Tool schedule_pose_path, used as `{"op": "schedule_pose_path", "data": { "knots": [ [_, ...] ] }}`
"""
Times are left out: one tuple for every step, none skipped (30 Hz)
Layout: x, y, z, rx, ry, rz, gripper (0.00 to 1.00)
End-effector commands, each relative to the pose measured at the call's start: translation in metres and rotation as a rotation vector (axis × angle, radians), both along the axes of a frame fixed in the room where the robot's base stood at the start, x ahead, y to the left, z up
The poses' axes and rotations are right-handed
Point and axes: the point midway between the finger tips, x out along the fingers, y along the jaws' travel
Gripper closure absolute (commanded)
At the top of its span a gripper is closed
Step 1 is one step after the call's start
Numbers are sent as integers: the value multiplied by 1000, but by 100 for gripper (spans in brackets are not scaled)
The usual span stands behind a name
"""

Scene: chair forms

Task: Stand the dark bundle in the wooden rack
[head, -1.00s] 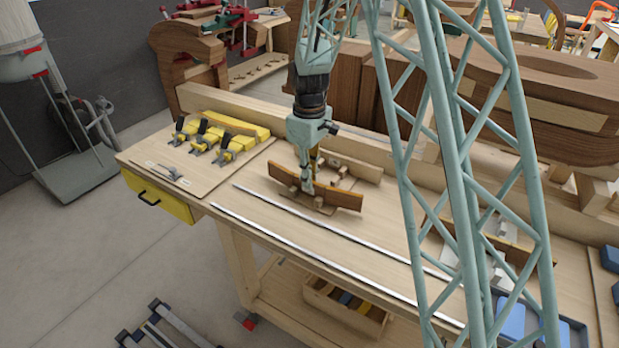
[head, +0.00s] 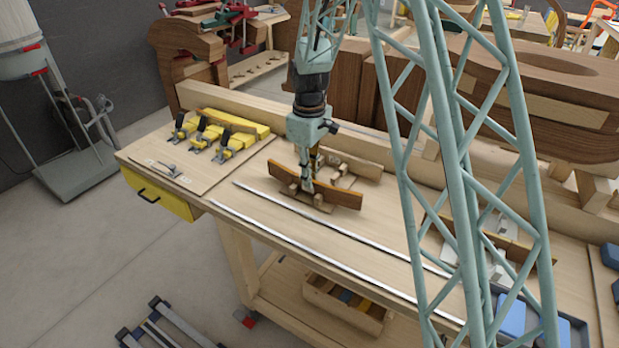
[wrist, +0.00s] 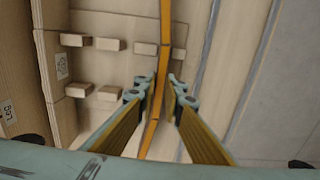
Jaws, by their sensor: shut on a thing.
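The dark bundle (head: 340,197) is a long, slightly bowed brown strip standing on edge at the wooden rack (head: 350,163). In the wrist view the bundle (wrist: 165,32) shows edge-on as a thin orange-brown line. My gripper (head: 306,187) points down over its middle; in the wrist view my gripper (wrist: 161,88) has a fingertip on each side of it and is shut on it. The rack's short pegs (wrist: 108,94) stand in two rows left of the bundle. Small blocks show on its near side in the head view. Whether its lower edge touches the rack base is hidden.
Two thin metal strips (head: 300,223) lie along the bench in front of the rack. Another fixture (head: 490,245) and a blue-filled tray (head: 565,330) are at right, partly behind my lattice column. Bare bench lies between.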

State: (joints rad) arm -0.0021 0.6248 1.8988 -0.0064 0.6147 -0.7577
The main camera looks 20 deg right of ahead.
Motion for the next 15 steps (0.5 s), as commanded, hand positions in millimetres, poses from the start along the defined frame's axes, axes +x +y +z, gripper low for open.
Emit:
{"op": "schedule_pose_path", "data": {
  "knots": [
    [0,0,-1,0,0,0,100],
    [0,0,-1,0,0,0,100],
    [0,0,-1,0,0,0,100],
    [0,0,-1,0,0,0,100],
    [0,0,-2,0,0,0,100],
    [0,0,-2,0,0,0,100],
    [0,0,-2,0,0,0,100],
    [0,0,-3,0,0,0,100],
    [0,0,-3,0,0,0,100],
    [0,0,-3,0,0,0,100],
    [0,0,-3,0,0,0,90],
    [0,0,-3,0,0,0,86],
    [0,0,-3,0,0,0,83],
    [0,0,-3,0,0,0,81],
    [0,0,-3,0,0,0,77]
  ]
}}
